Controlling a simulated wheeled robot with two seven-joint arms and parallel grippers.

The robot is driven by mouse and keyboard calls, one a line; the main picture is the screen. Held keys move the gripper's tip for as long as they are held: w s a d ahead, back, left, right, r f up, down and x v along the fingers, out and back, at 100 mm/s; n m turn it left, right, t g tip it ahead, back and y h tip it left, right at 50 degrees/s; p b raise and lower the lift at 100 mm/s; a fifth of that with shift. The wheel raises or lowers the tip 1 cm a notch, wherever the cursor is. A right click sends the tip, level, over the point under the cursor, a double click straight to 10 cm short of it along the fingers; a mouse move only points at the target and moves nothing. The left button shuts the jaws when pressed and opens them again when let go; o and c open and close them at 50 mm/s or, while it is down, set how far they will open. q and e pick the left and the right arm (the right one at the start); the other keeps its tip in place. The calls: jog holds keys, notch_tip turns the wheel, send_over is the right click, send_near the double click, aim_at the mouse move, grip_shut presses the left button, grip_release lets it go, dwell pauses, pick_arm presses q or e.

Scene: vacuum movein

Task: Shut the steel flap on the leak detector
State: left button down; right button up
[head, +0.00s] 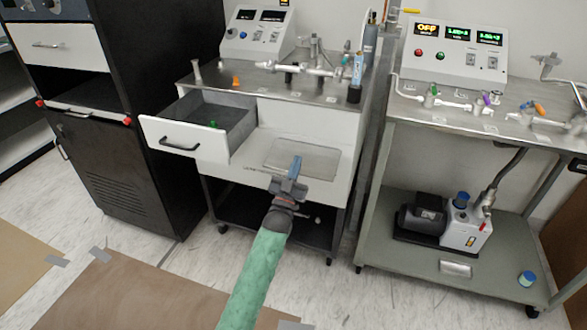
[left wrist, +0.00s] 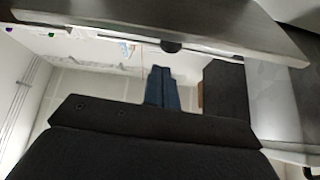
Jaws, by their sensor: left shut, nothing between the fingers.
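The leak detector is the white cart unit (head: 304,118) in the middle of the head view, with a steel top. The steel flap (head: 312,157) is a grey panel on its front, to the right of the pulled-out drawer. From this view I cannot tell the flap's exact angle. My left gripper (head: 296,162) is shut and empty. It overlaps the lower middle of the flap in the head view, and I cannot tell whether it touches. In the left wrist view, the shut blue fingers (left wrist: 162,88) point toward a steel edge (left wrist: 190,25) above them. My right gripper is not in view.
The open drawer (head: 182,140) sticks out left of the flap. A black cabinet (head: 125,190) stands further left. A second cart (head: 375,220) with a pump (head: 465,225) stands close on the right. Brown mats (head: 130,295) lie on the floor in front.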

pick_arm(q)
jog(key=shift+w+f, duration=0.3)
jog(key=shift+f, duration=0.55)
jog(key=shift+f, duration=0.1)
